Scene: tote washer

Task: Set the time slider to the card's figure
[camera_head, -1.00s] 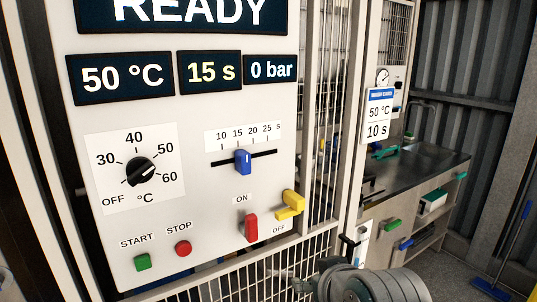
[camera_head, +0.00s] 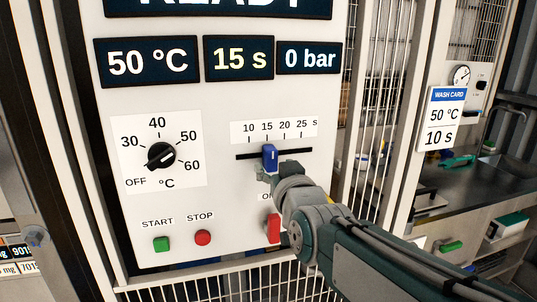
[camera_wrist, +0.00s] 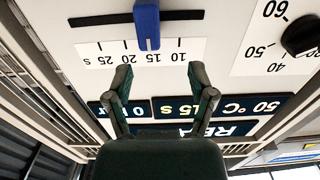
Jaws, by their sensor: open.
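The blue time slider (camera_head: 269,155) sits in its black slot near the 15 mark of the scale (camera_head: 285,128). The time display (camera_head: 238,59) reads 15 s. The wash card (camera_head: 442,118) at the right reads 50 °C and 10 s. My gripper (camera_head: 268,174) is at the panel, just below the slider in the head view, and partly hides the panel. In the wrist view, which shows the panel upside down, the slider (camera_wrist: 147,25) lies beyond the two open fingertips of my gripper (camera_wrist: 161,70). Nothing is between the fingers.
The temperature dial (camera_head: 161,156) is left of the slider, with its display (camera_head: 147,61) at 50 °C. The green start button (camera_head: 162,244), red stop button (camera_head: 203,237) and a red switch (camera_head: 273,228) are below. A wire mesh guard (camera_head: 373,110) stands right of the panel.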

